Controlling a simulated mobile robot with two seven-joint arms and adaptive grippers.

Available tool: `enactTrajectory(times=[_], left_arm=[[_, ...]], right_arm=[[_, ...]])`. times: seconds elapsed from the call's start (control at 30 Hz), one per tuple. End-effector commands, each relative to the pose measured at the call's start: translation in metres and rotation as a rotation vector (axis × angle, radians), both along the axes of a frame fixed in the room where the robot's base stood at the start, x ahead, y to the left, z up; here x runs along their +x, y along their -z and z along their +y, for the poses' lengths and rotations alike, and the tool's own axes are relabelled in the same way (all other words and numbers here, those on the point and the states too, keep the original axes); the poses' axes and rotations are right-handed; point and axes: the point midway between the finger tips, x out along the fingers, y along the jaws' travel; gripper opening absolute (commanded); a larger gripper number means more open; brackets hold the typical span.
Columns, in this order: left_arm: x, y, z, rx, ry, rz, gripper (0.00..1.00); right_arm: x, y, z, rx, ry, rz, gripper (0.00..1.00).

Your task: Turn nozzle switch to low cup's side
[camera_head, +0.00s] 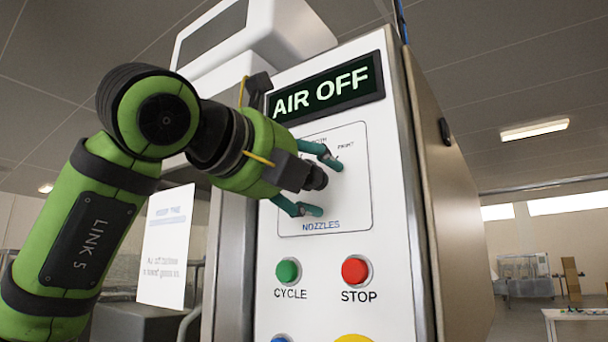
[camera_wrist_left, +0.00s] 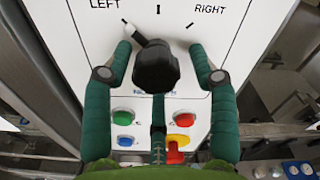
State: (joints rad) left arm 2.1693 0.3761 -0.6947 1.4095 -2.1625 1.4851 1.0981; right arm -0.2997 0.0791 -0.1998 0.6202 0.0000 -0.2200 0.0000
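The nozzle switch is a black knob (camera_wrist_left: 157,66) on the white panel (camera_wrist_left: 245,25). Its white pointer points up and left, towards the tick near the LEFT label (camera_wrist_left: 105,4). A RIGHT label (camera_wrist_left: 210,9) is on the other side. My left gripper (camera_wrist_left: 160,48) is open, with one green finger on each side of the knob; small gaps show between fingers and knob. In the head view my left gripper (camera_head: 327,187) is at the NOZZLES dial, and the knob (camera_head: 318,179) is partly hidden behind it. No cup is recognisable, and my right gripper is not in view.
Below the dial are a green CYCLE button (camera_head: 288,271) and a red STOP button (camera_head: 355,270). An AIR OFF display (camera_head: 325,92) is above. In the wrist view a red-and-yellow control (camera_wrist_left: 176,148) lies between the fingers.

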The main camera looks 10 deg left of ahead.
Motion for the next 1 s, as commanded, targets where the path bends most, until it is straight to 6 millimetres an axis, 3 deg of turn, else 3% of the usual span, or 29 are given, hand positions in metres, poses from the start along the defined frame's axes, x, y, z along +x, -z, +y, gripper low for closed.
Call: enactTrajectory(times=[0.37,0.8,1.0], left_arm=[[-0.009,-0.005,0.006,-0.008,-0.002,-0.011,0.6],[-0.088,-0.005,0.037,-0.004,-0.002,-0.012,0.6],[-0.108,-0.004,0.044,-0.004,-0.002,-0.007,0.6]], right_arm=[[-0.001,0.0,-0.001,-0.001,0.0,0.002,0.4],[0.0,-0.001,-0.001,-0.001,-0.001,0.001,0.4],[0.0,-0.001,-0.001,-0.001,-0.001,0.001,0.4]])
